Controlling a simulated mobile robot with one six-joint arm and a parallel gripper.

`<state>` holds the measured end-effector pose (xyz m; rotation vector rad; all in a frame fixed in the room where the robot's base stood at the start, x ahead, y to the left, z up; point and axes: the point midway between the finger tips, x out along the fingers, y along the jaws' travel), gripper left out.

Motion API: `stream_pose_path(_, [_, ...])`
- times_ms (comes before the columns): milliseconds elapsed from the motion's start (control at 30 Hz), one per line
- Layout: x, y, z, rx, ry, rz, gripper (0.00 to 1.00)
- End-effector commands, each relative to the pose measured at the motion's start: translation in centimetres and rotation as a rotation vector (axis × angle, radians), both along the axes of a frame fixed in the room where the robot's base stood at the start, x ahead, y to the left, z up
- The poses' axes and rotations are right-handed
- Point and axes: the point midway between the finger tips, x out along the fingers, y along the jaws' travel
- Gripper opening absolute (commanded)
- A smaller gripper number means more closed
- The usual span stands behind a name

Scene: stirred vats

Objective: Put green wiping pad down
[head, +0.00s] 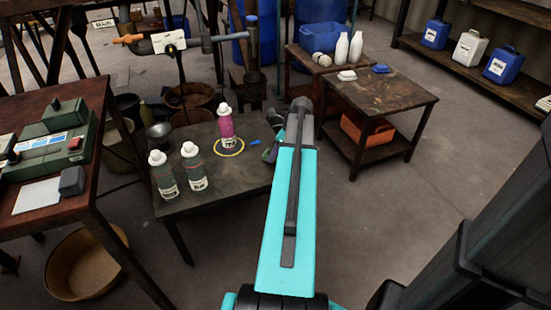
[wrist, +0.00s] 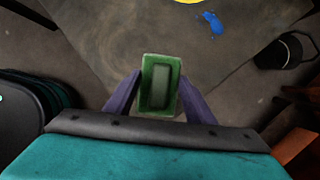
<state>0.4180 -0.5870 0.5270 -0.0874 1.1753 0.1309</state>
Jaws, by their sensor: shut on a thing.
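The green wiping pad (wrist: 159,86) shows in the wrist view as a green block with a raised grip on top. My gripper (wrist: 155,98) has its two purple fingers shut on the pad's sides. The pad is over the corner of the dark low table (wrist: 150,30); I cannot tell whether it touches it. In the head view my gripper (head: 270,150) is at the table's right edge, partly behind my arm, and the pad is mostly hidden there. The same dark table (head: 215,188) holds the bottles.
A pink bottle (head: 226,127) stands in a yellow ring (head: 240,146), beside a blue spot (head: 255,142). Two grey-green bottles (head: 194,167) (head: 163,176) stand at the table's front left. A wooden table (head: 380,95) on the right bears a white pad (head: 347,75) and a blue pad (head: 381,69).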

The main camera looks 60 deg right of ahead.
Motion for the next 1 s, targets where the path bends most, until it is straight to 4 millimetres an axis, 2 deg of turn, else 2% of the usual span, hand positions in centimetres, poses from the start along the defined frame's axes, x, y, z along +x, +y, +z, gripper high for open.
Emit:
stream_pose_path(300, [0.0, 0.0, -3.2, 0.001, 0.0, -0.001, 0.23])
stream_pose_path(800, [0.0, 0.0, -3.6, 0.0, 0.0, 0.0, 0.23])
stream_pose_path(833, [0.0, 0.0, -3.6, 0.0, 0.0, 0.001, 0.54])
stream_pose_path(900, [0.0, 0.0, -3.6, 0.0, 0.0, 0.001, 0.66])
stream_pose_path(1000, [0.0, 0.0, -3.6, 0.0, 0.0, 0.001, 0.68])
